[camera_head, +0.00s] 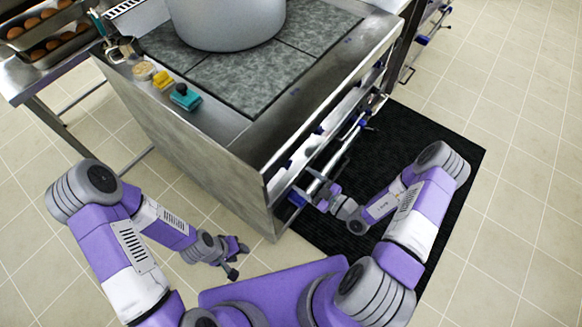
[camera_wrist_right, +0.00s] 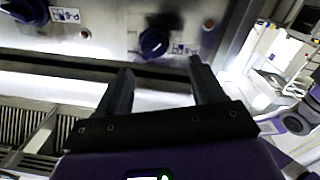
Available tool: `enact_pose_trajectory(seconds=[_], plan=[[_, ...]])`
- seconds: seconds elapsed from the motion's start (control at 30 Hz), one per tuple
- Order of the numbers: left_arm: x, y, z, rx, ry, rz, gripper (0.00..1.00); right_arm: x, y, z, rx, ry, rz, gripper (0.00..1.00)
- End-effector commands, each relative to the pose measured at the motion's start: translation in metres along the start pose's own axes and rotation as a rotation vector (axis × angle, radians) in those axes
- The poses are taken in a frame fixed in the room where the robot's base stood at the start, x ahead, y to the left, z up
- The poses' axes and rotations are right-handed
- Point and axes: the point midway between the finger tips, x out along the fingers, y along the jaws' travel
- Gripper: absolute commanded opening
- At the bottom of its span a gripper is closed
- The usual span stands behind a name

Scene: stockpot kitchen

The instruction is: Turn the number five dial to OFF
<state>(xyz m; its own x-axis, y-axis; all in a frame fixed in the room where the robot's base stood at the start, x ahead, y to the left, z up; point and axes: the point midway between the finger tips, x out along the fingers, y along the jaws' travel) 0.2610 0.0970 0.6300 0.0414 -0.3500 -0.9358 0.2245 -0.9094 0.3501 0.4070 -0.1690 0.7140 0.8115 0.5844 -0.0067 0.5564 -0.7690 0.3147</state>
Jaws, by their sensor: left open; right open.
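In the right wrist view a round blue dial (camera_wrist_right: 154,42) sits on the metal front panel, just beyond my right fingertips, with a small label beside it too blurred to read. A second dial (camera_wrist_right: 25,10) is at the upper left. I cannot tell which is number five. My right gripper (camera_wrist_right: 161,66) is open with nothing between its fingers. In the head view my right gripper (camera_head: 322,192) is at the stove's front near the corner; contact with a dial is unclear. My left gripper (camera_head: 240,261) is open and empty, low over the floor.
The stove (camera_head: 190,140) carries a large grey pot (camera_head: 228,18), and a teal item (camera_head: 185,96) and a yellow item (camera_head: 163,80) near its edge. Rails run along its front. A black mat (camera_head: 440,150) lies on the floor. Trays of round brown items stand upper left.

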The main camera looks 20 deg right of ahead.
Motion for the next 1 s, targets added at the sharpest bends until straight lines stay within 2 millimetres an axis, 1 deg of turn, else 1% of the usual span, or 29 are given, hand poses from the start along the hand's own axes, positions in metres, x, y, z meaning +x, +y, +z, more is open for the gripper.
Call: enact_pose_trajectory(seconds=[0.03, 0.13, 0.4, 0.53, 0.7, 0.9, 0.93, 1.0], plan=[[0.001, 0.0, 0.0, 0.0, 0.0, 0.0, 0.43, 0.001, 0.005, 0.002, 0.023, -0.003, 0.024, 0.68], [0.003, -0.001, 0.0, 0.0, 0.0, 0.0, 0.43, 0.009, 0.009, 0.003, 0.04, -0.002, 0.041, 0.68], [0.012, -0.004, -0.001, 0.0, 0.0, 0.0, 0.43, 0.052, 0.009, 0.003, 0.037, 0.0, 0.035, 0.68], [0.015, -0.006, -0.001, 0.0, 0.0, 0.0, 0.43, 0.066, 0.009, 0.004, 0.036, -0.003, 0.035, 0.68], [0.016, -0.006, -0.001, 0.0, 0.0, 0.0, 0.43, 0.074, 0.01, 0.003, 0.038, -0.004, 0.036, 0.68], [0.015, -0.006, -0.001, 0.0, 0.0, 0.0, 0.43, 0.074, 0.01, 0.003, 0.037, -0.004, 0.036, 0.68], [0.015, -0.006, -0.001, 0.0, 0.0, 0.0, 0.43, 0.074, 0.01, 0.003, 0.037, -0.004, 0.036, 0.66], [0.015, -0.006, -0.001, 0.0, 0.0, 0.0, 0.43, 0.074, 0.01, 0.003, 0.037, -0.004, 0.036, 0.56]])
